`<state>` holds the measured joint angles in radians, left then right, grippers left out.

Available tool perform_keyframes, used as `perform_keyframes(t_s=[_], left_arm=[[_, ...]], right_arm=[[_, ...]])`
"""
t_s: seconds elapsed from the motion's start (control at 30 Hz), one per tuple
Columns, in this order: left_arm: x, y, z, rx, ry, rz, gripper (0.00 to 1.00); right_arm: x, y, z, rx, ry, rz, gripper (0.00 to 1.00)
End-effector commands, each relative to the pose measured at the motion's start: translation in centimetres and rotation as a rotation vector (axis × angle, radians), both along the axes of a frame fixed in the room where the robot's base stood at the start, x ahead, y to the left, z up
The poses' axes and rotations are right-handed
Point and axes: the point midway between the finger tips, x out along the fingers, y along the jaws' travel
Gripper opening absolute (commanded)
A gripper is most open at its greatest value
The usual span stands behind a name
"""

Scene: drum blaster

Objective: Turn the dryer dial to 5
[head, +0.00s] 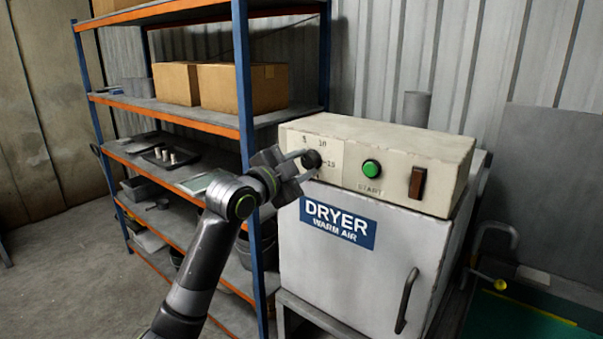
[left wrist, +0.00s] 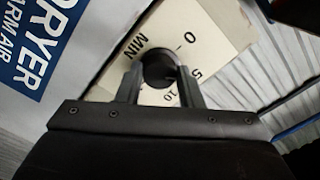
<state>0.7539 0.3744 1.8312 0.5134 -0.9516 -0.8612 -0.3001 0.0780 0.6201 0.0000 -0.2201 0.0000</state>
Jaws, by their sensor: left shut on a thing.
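The dryer (head: 345,262) is a pale cabinet with a blue "DRYER WARM AIR" label and a control box on top. Its black dial (head: 311,159) sits at the left end of the box front, on a plate with marks 5, 10 and 15. My left gripper (head: 298,166) is shut on the dial, with a finger on either side. In the left wrist view the dial (left wrist: 158,69) sits between the fingertips, with 0, 5, 10 and MIN around it. I cannot tell which mark the dial points to. My right gripper is not in view.
A green START button (head: 372,168) and a brown rocker switch (head: 417,182) are right of the dial. The door handle (head: 406,300) sticks out below. A blue and orange shelf (head: 243,90) with cardboard boxes (head: 222,87) stands close at left.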

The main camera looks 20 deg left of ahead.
Motion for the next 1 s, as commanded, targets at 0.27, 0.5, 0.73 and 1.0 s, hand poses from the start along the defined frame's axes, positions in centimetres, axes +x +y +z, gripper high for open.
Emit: perform_keyframes(t_s=[0.27, 0.5, 0.73, 1.0], left_arm=[[0.01, 0.02, -0.13, 0.099, -0.033, 0.0, 0.11], [0.02, 0.01, -0.09, 0.123, -0.042, -0.001, 0.11], [0.02, 0.01, -0.09, 0.123, -0.041, 0.0, 0.11], [0.01, 0.01, -0.06, 0.123, -0.042, 0.0, 0.55]], right_arm=[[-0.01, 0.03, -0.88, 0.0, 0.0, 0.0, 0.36], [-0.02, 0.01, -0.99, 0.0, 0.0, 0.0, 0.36], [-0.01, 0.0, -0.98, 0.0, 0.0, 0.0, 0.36], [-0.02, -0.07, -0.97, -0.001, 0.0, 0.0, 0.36]])
